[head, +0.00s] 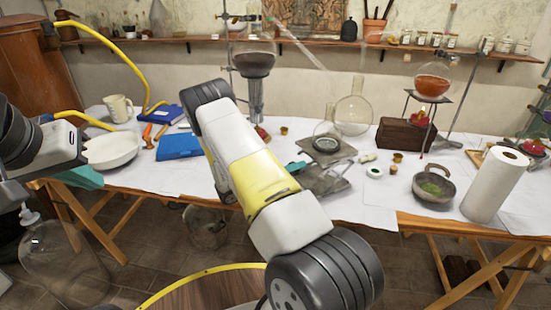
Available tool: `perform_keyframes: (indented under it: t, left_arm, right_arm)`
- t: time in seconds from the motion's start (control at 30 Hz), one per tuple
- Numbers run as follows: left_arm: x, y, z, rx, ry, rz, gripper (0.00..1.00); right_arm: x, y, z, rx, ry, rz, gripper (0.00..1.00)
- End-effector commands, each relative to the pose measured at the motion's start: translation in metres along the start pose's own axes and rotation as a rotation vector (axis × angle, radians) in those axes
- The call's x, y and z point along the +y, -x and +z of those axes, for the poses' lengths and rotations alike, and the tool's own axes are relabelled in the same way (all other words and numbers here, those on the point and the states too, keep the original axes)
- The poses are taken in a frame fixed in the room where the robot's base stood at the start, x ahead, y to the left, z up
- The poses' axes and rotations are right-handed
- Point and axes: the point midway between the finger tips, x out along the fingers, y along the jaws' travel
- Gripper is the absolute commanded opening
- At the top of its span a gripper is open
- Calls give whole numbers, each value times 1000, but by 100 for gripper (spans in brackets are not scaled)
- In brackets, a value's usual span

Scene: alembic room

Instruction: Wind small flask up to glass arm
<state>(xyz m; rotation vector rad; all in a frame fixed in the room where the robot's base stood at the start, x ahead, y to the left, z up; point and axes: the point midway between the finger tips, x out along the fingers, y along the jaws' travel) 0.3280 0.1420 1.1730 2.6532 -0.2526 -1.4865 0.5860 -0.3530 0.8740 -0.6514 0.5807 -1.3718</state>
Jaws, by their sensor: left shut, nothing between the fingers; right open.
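The small clear flask (324,129) stands on the top plate (342,154) of a grey lab jack. The jack's lower plate (333,188) shows beneath. The thin glass arm (300,46) slants down to the right from the top of the still at the back; its lower end appears above the flask, with a gap between. My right arm crosses the middle. Teal fingertips of my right gripper (296,167) show beside the jack's left side; the rest is hidden behind the arm. My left gripper (86,179) is shut and empty at the table's left front edge.
A round flask (353,113) stands behind the jack. A white bowl (112,151) and blue book (179,146) lie left. Small pots sit near the jack.

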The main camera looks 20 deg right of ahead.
Motion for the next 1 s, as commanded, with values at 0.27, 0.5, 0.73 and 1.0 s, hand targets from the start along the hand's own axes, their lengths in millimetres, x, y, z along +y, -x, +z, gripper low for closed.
perform_keyframes:
  t: [0.27, 0.5, 0.73, 1.0]
  left_arm:
    - [0, 0, 0, 0, 0, 0, 0]
    - [0, 0, 0, 0, 0, 0, 0]
    - [0, 0, 0, 0, 0, 0, 0]
    - [0, 0, 0, 0, 0, 0, 0]
  right_arm:
    - [0, 0, 0, 0, -1, 0, 52]
    - [0, 0, 0, 1, -1, 0, 7]
    - [0, 0, 0, 1, -22, 0, 7]
    - [0, 1, 0, 0, -154, 0, 7]
